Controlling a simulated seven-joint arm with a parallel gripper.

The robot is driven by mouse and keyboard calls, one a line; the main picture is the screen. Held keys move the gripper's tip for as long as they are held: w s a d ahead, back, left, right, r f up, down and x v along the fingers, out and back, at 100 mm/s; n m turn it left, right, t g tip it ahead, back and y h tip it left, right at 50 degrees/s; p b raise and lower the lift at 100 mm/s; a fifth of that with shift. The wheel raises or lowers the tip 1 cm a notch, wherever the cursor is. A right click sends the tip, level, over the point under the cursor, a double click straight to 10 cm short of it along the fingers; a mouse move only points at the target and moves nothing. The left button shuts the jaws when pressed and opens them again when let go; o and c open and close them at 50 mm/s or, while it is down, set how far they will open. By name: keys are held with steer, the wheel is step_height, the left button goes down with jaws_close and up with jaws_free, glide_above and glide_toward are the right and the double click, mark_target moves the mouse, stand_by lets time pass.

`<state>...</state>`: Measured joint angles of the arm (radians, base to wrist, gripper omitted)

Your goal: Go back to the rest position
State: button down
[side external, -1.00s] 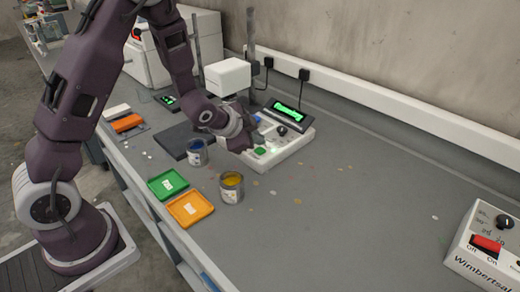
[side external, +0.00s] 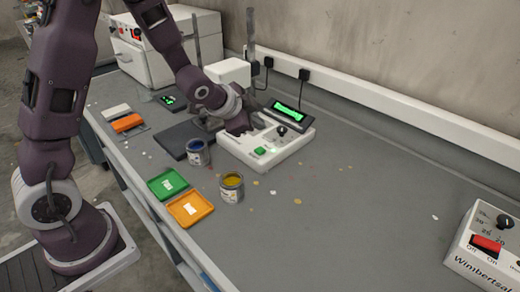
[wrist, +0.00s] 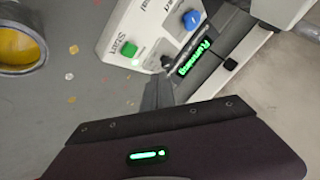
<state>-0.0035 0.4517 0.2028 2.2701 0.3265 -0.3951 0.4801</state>
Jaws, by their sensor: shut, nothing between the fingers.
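My gripper (side external: 239,129) is above the back left part of a white control box (side external: 290,146) on the bench. Its dark fingers (wrist: 158,95) look closed together in the wrist view, with nothing held. The box has a green Start button (side external: 260,151), a dark knob (side external: 281,131) and a blue button (wrist: 192,19). A display (wrist: 195,56) beside it is lit green and appears to read "Running". Part of the box is hidden behind my gripper in the side view.
A tin of yellow paint (side external: 231,187) and a tin of blue paint (side external: 197,153) stand in front of the box. Green (side external: 167,184) and orange (side external: 190,208) trays lie near the front edge. Another switch box (side external: 488,250) is at right.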

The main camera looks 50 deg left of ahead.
stand_by(0.4)
steer(key=s+d+r+n+g, duration=0.25)
steer(key=s+r+n, duration=0.25)
steer(key=s+r, duration=0.8)
steer(key=s+d+n+g+h, duration=0.1)
steer(key=s+d, duration=0.3)
steer(key=s, duration=1.3)
steer(key=shift+s+n, duration=0.4)
steer(key=shift+n, duration=0.5)
steer(key=c, duration=2.2)
jaws_free()
steer(key=shift+r, duration=0.15)
